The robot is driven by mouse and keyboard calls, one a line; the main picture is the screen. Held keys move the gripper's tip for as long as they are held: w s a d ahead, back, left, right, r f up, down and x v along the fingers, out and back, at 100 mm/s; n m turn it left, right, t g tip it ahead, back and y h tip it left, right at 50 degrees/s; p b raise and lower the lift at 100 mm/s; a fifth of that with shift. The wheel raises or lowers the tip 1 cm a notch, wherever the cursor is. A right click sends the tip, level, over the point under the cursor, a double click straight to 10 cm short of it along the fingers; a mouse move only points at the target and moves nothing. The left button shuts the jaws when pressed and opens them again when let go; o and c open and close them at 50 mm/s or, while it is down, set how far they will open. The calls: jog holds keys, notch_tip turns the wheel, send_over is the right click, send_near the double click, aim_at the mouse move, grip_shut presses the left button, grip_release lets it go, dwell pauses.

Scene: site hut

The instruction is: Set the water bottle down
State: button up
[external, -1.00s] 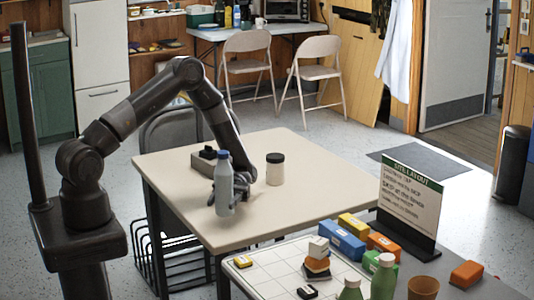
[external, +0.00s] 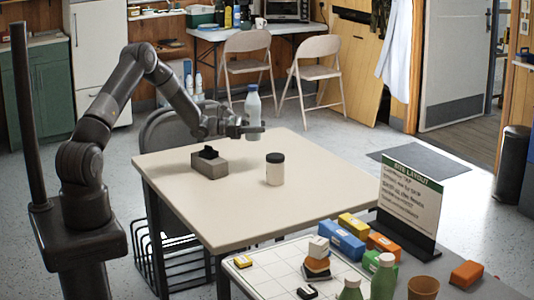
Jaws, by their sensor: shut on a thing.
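My gripper (external: 248,128) is shut on the bottle's lower part, reaching in from the left. The fingers hide some of the bottle there. The bottle is clear of the tabletop.
A white jar with a black lid (external: 275,169) stands on the table, and a grey block with a black top (external: 209,164) stands to its left. The table's front half is clear. A near table holds colored blocks, bottles and a sign (external: 410,195).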

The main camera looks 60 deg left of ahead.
jog(key=a+f+n+y, duration=0.1)
jog(key=a+f, duration=0.1)
jog(key=a, duration=0.5)
jog(key=a+f+n+t+y, duration=0.1)
jog(key=a+f+y, duration=0.1)
jog(key=a, duration=0.5)
jog(key=a+f+n+t+y, duration=0.1)
jog(key=a+f, duration=0.3)
jog(key=a, duration=0.3)
jog(key=shift+s+y, duration=0.1)
jog(key=shift+y, duration=0.2)
jog(key=shift+f, duration=1.9)
jog(key=shift+f, duration=0.2)
jog(key=o, duration=1.4)
